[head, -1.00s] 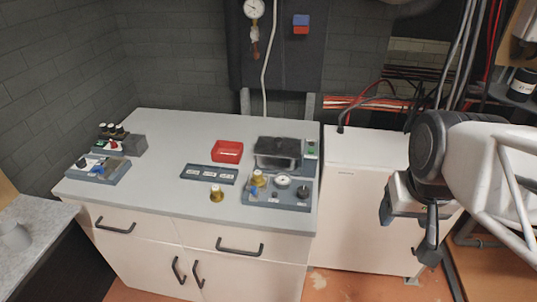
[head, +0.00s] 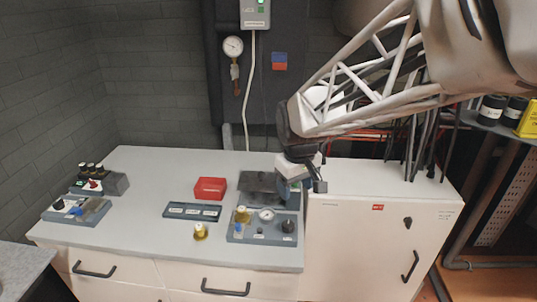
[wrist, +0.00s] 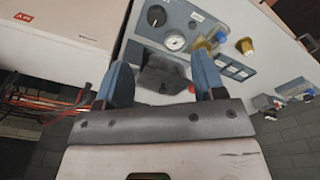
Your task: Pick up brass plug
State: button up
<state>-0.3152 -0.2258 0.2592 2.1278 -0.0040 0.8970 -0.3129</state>
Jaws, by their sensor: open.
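A brass plug (head: 200,231) stands on the grey worktop (head: 130,230) in front of the slotted dark strip. In the wrist view the plug (wrist: 246,46) shows at the upper right, beyond the panel. A second brass piece (head: 242,214) sits on the blue-grey gauge panel (head: 262,229); in the wrist view this piece (wrist: 201,44) is beside the gauge. My gripper (head: 306,186) is above the worktop's right end, right of both brass pieces. In the wrist view my gripper (wrist: 163,80) has its blue fingers apart, with nothing held between them.
A red bin (head: 210,188) and the dark strip (head: 192,211) lie behind the plug. A black block (head: 260,187) stands behind the gauge panel, near my gripper. Small devices (head: 78,209) stand at the left. The worktop left of the plug is clear.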

aim_at(241, 209)
jog(key=w+a+f+n, duration=0.1)
jog(key=w+a+f, duration=0.1)
jog(key=a, duration=0.3)
jog(key=w+a+f+n, duration=0.1)
jog(key=w+a+f, duration=0.2)
jog(key=a+f, duration=0.1)
jog(key=w+a+f+n+g, duration=0.1)
jog(key=w+a+f+n, duration=0.1)
jog(key=a, duration=0.4)
jog(key=shift+w+a+f, duration=0.3)
jog(key=shift+w+f, duration=0.1)
jog(key=shift+f, duration=0.05)
jog(key=shift+f, duration=1.25)
jog(key=shift+f, duration=0.1)
jog(key=shift+f, duration=2.55)
grip_shut()
